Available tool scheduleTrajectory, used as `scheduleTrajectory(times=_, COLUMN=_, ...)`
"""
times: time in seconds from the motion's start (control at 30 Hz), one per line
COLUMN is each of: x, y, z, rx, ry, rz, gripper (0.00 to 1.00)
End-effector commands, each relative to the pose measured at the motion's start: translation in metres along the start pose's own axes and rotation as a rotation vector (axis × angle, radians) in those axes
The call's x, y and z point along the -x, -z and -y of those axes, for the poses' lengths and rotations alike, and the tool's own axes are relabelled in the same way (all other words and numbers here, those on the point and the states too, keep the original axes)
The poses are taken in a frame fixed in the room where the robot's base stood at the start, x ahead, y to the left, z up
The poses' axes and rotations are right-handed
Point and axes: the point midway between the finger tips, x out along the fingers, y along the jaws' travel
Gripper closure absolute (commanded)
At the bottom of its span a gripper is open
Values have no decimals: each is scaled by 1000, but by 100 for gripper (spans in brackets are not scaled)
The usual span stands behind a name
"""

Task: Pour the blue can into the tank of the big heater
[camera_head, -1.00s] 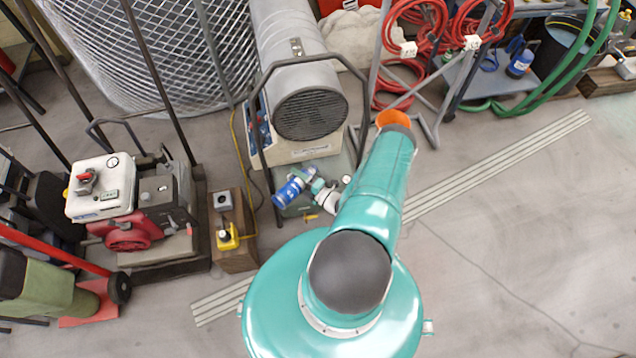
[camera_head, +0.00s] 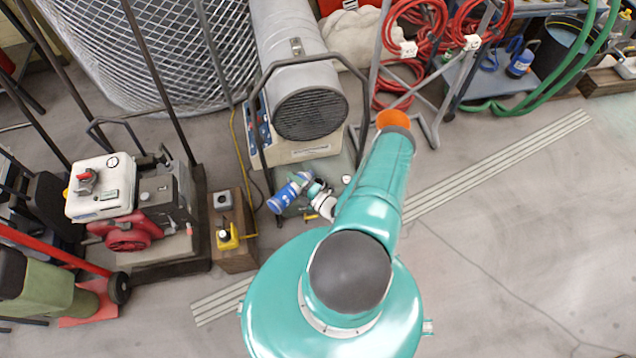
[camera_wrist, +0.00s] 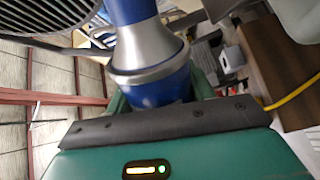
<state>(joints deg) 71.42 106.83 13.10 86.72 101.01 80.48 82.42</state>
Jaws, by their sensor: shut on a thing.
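The blue can (camera_head: 284,197), with a pale silver band, is tilted in front of the big heater (camera_head: 308,110). My gripper (camera_head: 312,190) is shut on it, reaching from the right. In the wrist view the can (camera_wrist: 147,55) stands large between the dark green fingers, its silver band facing me. The heater's tank (camera_head: 338,172) is the grey-green body under the heater, partly hidden by my gripper and arm. The can overlaps the tank's front left part in the head view. I cannot tell its height above the tank, and no liquid is visible.
A wooden block with a yellow switch box (camera_head: 228,237) stands left of the tank. A red and white engine machine (camera_head: 130,205) is farther left. A rack with red hoses (camera_head: 410,50) stands behind right. The floor at right (camera_head: 530,200) is clear.

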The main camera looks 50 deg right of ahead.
Motion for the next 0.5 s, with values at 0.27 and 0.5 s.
scheduleTrajectory(times=0.27, x=-2, y=4, z=0, rx=-9, ry=-1, rz=0, gripper=73)
scheduleTrajectory(times=0.5, x=-2, y=5, z=1, rx=-17, ry=-1, rz=0, gripper=73)
